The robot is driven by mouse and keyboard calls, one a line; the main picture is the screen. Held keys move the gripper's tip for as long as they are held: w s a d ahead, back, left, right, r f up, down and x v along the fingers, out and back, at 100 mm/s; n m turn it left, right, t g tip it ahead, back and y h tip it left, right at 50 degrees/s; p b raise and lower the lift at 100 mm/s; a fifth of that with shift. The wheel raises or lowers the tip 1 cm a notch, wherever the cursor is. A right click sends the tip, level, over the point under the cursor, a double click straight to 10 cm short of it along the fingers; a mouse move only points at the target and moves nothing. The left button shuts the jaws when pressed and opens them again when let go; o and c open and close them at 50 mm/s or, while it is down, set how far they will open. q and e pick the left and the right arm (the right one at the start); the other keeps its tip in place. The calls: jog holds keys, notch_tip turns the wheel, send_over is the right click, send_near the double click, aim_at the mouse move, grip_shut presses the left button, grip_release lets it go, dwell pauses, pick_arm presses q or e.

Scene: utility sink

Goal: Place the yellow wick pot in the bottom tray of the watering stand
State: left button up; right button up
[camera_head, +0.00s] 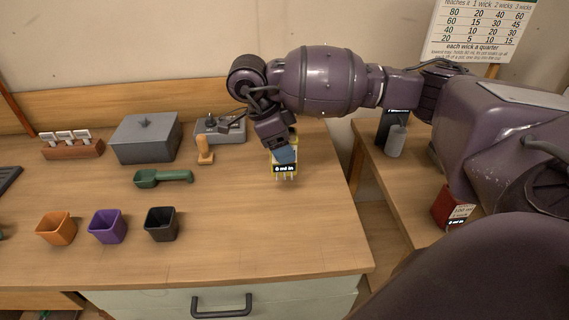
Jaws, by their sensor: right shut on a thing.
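The yellow wick pot (272,167) is in my right gripper (284,151), near the right end of the wooden counter. The gripper comes down from above and is shut on the pot, covering much of it. A label on the pot reads "0 ml in", and several pale wicks hang from its underside. I cannot tell how far the wicks are above the counter. I cannot make out the watering stand or its bottom tray in this view. My left gripper is not in view.
An orange pot (56,229), a purple pot (107,227) and a black pot (161,225) stand at the front left. A green scoop (160,178) and grey box (146,138) lie behind. A red labelled container (453,209) stands right, across a gap. The counter's front right is clear.

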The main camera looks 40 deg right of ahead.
notch_tip(320, 180, up, 9)
jog(key=shift+p, duration=0.6)
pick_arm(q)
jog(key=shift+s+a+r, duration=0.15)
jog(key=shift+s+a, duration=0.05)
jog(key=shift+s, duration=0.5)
pick_arm(e)
jog(key=shift+r, duration=0.65)
